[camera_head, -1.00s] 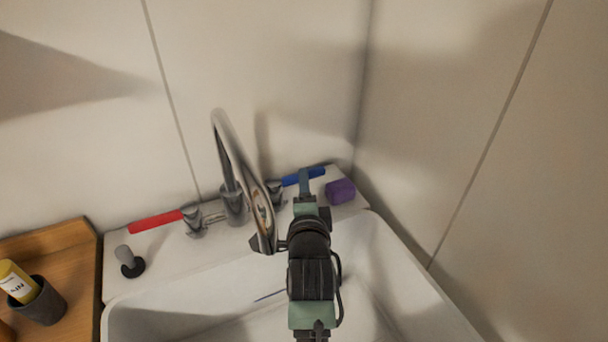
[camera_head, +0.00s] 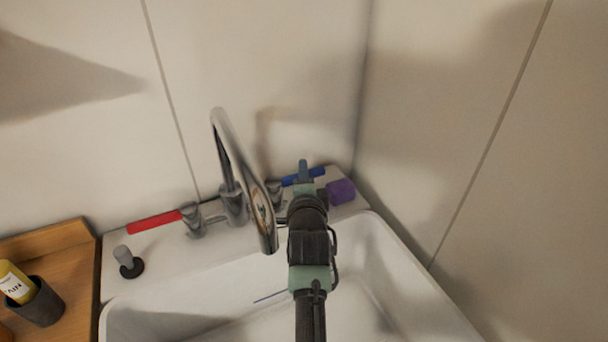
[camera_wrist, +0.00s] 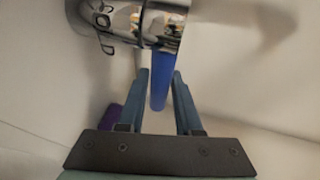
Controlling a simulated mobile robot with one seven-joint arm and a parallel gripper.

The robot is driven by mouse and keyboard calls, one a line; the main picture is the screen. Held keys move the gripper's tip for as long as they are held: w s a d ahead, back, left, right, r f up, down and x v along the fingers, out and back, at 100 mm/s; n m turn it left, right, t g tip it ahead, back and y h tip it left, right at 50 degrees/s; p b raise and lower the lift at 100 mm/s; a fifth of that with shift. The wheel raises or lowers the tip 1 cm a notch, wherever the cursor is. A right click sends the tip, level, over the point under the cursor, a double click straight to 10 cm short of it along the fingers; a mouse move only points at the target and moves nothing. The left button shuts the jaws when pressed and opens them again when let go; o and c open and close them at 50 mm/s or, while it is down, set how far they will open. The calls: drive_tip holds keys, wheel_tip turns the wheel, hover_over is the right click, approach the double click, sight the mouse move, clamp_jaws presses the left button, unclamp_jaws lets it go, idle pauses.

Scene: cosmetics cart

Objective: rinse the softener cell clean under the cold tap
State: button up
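The blue cold-tap handle (camera_head: 289,181) sticks out to the right of the chrome tap base at the back of the sink. My gripper (camera_head: 303,168) is over this handle, reaching from the front. In the wrist view my gripper (camera_wrist: 160,74) is open, and the blue handle (camera_wrist: 158,85) shows between its two fingers, with gaps on both sides. The chrome spout (camera_head: 240,170) arches over the basin, left of my wrist. No water shows. I cannot make out the softener cell for certain in either view.
A purple block (camera_head: 341,191) sits on the ledge right of the handle. A red handle (camera_head: 154,222) and a grey-black plug-like piece (camera_head: 128,262) are on the left. The white basin (camera_head: 385,262) is below; a wall is close behind and right. A dark cup (camera_head: 42,305) stands far left.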

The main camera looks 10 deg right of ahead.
clamp_jaws()
idle(1.1)
